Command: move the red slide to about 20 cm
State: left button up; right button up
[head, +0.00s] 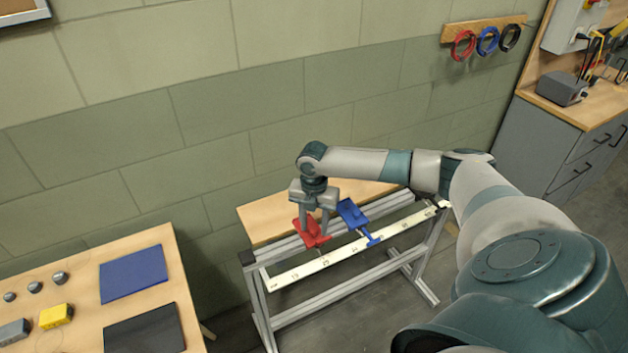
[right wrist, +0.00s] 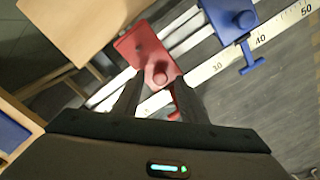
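The red slide (head: 312,239) sits on the rail frame, left of the blue slide (head: 352,212). My right gripper (head: 315,228) points down at it from above. In the right wrist view the red slide (right wrist: 139,45) has a round knob (right wrist: 160,74). My right fingers stand apart on either side of the knob, with a small gap showing. The slide's pointer is partly hidden by my right finger, so its exact reading is unclear. The white scale (right wrist: 205,73) shows 30, 40 and 50 to the right of the red slide. My left gripper is not in view.
The blue slide (right wrist: 228,20) has its pointer a little short of 40. A table (head: 88,255) at left holds a blue mat, a dark mat, a yellow block and small weights. Coloured rings (head: 487,40) hang on the wall. The wall stands close behind the rail.

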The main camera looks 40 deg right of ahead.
aim_at(314, 230)
notch_tip(314, 230, up, 17)
jog(key=b, duration=0.4)
jog(key=shift+f, duration=0.15)
jog(key=shift+f, duration=0.1)
dwell(0.4)
